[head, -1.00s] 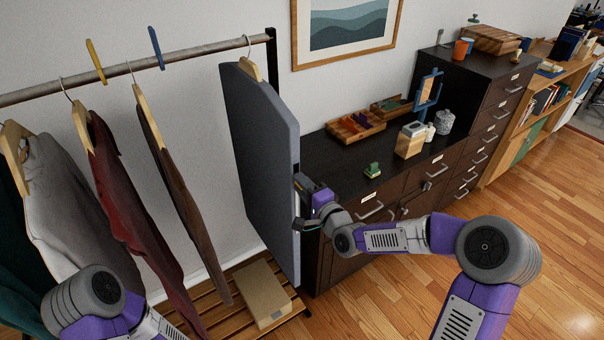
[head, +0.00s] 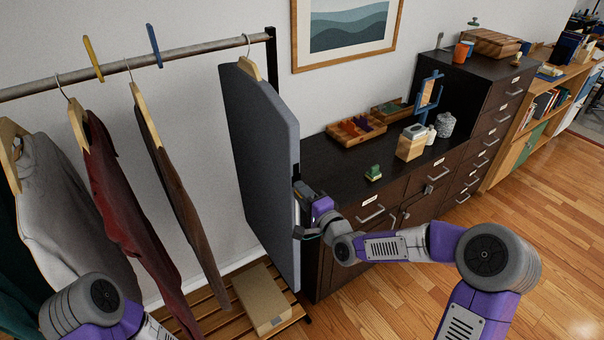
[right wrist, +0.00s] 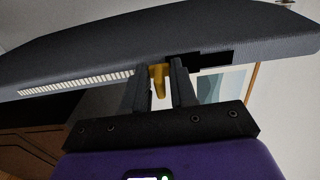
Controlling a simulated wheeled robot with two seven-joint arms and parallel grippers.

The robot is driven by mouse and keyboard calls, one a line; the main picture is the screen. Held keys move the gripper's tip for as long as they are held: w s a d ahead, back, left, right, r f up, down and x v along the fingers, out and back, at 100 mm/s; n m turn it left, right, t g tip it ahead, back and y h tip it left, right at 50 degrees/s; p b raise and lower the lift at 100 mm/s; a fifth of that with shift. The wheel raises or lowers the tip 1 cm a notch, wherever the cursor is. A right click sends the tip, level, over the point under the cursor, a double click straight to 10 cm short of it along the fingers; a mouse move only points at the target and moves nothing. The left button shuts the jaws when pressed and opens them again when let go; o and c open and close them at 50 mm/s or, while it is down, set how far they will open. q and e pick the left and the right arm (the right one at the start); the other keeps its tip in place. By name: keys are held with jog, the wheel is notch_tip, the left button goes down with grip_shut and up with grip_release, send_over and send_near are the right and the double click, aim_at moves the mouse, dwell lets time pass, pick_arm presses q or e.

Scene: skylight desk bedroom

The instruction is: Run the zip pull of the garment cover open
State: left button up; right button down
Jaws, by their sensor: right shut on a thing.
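The grey garment cover (head: 262,160) hangs from a wooden hanger at the right end of the rail. Its narrow edge faces my right gripper (head: 300,212). In the right wrist view, the yellow zip pull (right wrist: 158,80) is between the two dark fingers of the right gripper (right wrist: 159,80), which are shut on it at the cover's edge (right wrist: 110,52). A pale toothed zip strip (right wrist: 78,84) runs to the left of the pull, and a dark gap (right wrist: 205,60) shows to its right. My left arm enters at the lower left; its gripper is out of view.
Several garments, including a maroon one (head: 120,185), hang left of the cover. A cardboard box (head: 262,298) lies on the slatted base below. A dark cabinet (head: 330,255) stands close behind my right gripper. Wooden floor is clear at the right.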

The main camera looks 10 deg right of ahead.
aim_at(296, 211)
jog(key=shift+f+b, duration=1.45)
jog(key=shift+f, duration=0.5)
jog(key=shift+f+b, duration=2.6)
jog(key=shift+f, duration=0.3)
notch_tip(296, 211, down, 6)
jog(key=b, duration=0.5)
